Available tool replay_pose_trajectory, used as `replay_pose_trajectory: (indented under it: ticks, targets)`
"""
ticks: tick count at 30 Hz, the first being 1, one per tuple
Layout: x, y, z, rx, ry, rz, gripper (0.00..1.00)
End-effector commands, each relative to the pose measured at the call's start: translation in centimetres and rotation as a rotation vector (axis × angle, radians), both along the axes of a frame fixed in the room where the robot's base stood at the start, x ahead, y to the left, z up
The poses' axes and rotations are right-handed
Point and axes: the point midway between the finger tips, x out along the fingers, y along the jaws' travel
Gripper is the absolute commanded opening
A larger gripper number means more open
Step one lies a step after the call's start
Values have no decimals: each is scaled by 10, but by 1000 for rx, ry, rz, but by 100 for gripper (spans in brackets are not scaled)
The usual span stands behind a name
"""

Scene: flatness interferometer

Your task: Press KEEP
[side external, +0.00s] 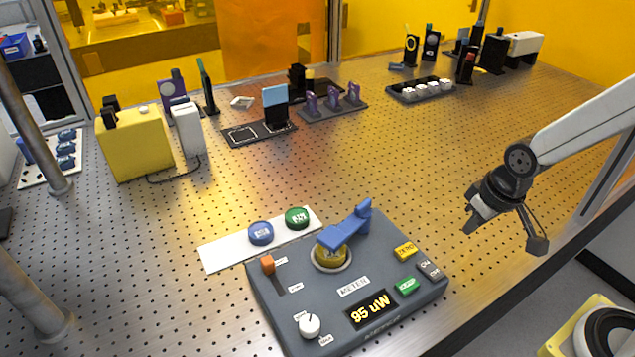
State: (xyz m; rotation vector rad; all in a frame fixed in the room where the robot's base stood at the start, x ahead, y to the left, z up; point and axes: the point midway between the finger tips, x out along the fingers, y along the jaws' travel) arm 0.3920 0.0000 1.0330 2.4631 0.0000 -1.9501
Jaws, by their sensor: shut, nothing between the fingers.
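A dark grey meter box (350,290) sits on the perforated table at the front, with a lit display (368,308) reading "95 uW".
A white strip (222,254) behind holds blue and green round caps. Optics stand farther back; the table between is clear.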

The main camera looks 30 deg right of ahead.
Motion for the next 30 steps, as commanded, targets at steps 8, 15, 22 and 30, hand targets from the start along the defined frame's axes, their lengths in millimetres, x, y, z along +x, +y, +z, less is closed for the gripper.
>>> replay_pose_trajectory:
  ticks: [8, 15, 22, 30]
  targets:
    - [0, 0, 0, 0, 0, 0, 0]
    - [0, 0, 0, 0, 0, 0, 0]
    - [0, 1, 0, -1, 2, 5, 0]
    - [2, 13, 1, -28, 59, 136, 0]
